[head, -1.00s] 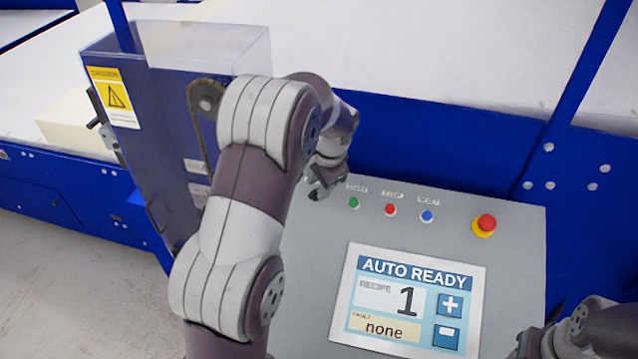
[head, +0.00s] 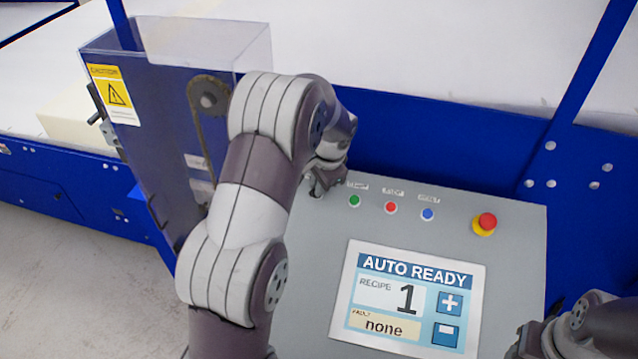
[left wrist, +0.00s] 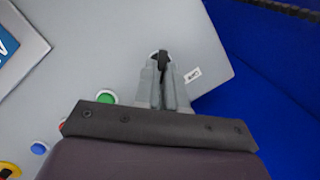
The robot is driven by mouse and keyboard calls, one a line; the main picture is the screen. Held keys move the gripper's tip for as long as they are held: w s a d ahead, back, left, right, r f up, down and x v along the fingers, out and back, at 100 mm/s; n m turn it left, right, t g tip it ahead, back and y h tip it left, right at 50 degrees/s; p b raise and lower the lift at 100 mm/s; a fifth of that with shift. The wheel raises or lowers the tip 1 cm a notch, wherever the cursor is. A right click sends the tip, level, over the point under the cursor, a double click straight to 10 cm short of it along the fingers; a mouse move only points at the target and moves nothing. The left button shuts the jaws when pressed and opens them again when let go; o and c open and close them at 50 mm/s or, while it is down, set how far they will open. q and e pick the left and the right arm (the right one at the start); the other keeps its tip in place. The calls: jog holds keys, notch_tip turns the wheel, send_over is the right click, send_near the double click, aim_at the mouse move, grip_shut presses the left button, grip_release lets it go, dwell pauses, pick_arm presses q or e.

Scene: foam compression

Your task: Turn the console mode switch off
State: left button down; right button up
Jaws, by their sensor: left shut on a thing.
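The grey console (head: 500,260) stands in front of me, its screen (head: 410,300) reading AUTO READY, recipe 1, fault none. My left gripper (head: 318,188) is at the console's upper left corner. In the left wrist view, the fingers of my left gripper (left wrist: 164,66) are shut on a small black knob, the mode switch (left wrist: 162,55), beside a small white label. The switch is mostly hidden between the fingers, so its setting cannot be read. My right gripper (head: 528,343) is at the lower right, partly cut off by the picture edge.
Green (head: 354,201), red (head: 391,208) and blue (head: 428,214) buttons lie right of my left gripper. A red emergency stop (head: 486,222) is further right. A blue housing (head: 150,170) with a chain drive stands left of my arm.

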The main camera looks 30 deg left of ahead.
pick_arm(q)
jog(key=shift+f, duration=0.1)
jog(key=n, duration=0.2)
jog(key=n+h, duration=0.1)
jog(key=shift+w+a+n, duration=0.1)
jog(key=shift+a+n, duration=0.1)
jog(key=shift+n, duration=0.2)
jog(key=n, duration=0.2)
jog(key=n+h, duration=0.1)
jog(key=n, duration=0.1)
jog(key=shift+a+b, duration=0.25)
jog(key=shift+b, duration=0.15)
jog(key=n, duration=0.2)
jog(key=n+h, duration=0.1)
jog(key=n, duration=0.1)
jog(key=shift+a+n+b, duration=0.2)
jog(key=shift+n+b, duration=0.1)
jog(key=shift+b, duration=0.1)
jog(key=n, duration=0.3)
jog(key=n+t+h+b, duration=0.1)
jog(key=shift+s+a, duration=0.2)
jog(key=shift+s, duration=0.05)
jog(key=shift+n, duration=0.4)
